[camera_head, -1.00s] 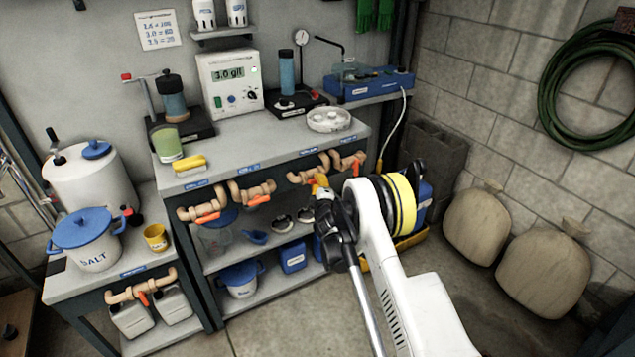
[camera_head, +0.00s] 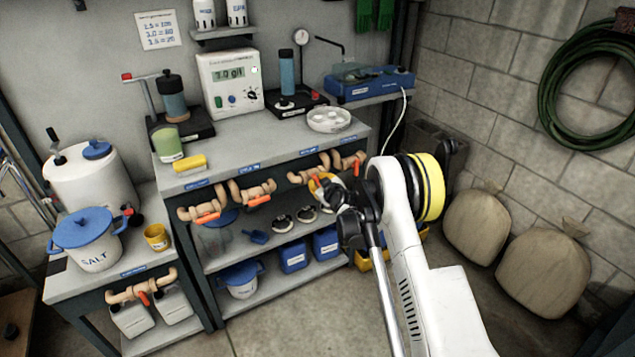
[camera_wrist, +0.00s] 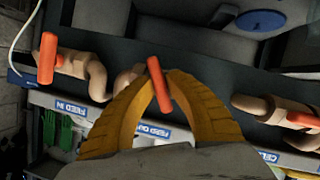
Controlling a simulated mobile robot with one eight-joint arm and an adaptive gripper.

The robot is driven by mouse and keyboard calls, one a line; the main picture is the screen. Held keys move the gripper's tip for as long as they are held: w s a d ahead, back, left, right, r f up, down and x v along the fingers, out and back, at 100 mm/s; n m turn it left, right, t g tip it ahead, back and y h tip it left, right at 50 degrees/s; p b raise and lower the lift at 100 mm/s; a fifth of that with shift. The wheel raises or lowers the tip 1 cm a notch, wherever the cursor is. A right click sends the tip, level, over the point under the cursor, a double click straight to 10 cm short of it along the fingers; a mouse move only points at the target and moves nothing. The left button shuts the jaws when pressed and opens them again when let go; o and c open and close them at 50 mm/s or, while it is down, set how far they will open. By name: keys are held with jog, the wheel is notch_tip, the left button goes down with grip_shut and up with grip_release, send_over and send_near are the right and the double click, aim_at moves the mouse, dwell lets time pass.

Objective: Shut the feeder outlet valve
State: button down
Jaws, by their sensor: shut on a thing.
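The feeder outlet valve (camera_head: 307,173) is a tan pipe loop under the bench's front edge, third from the left in the head view. Its orange-red lever (camera_wrist: 161,88) stands crosswise to its pipe in the wrist view, slightly tilted. The label by it reads as FEED OUT (camera_wrist: 152,130), upside down. My gripper (camera_wrist: 158,78) has yellow-orange fingers closed on the lever, one on each side. In the head view my gripper (camera_head: 323,184) is small and partly hidden by my wrist. The fingers hide part of the valve body.
The FEED IN valve (camera_wrist: 75,65) is close on one side, its lever crosswise. Another valve (camera_wrist: 262,106) is on the other side, its lever roughly along the pipe. A lower shelf (camera_head: 262,262) holds blue containers. Open floor (camera_head: 310,320) lies before the bench.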

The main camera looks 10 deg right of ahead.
jog(key=shift+m+y, duration=0.7)
jog(key=shift+m, duration=0.3)
jog(key=shift+f, duration=0.1)
dwell(0.6)
jog(key=c, duration=1.4)
grip_release()
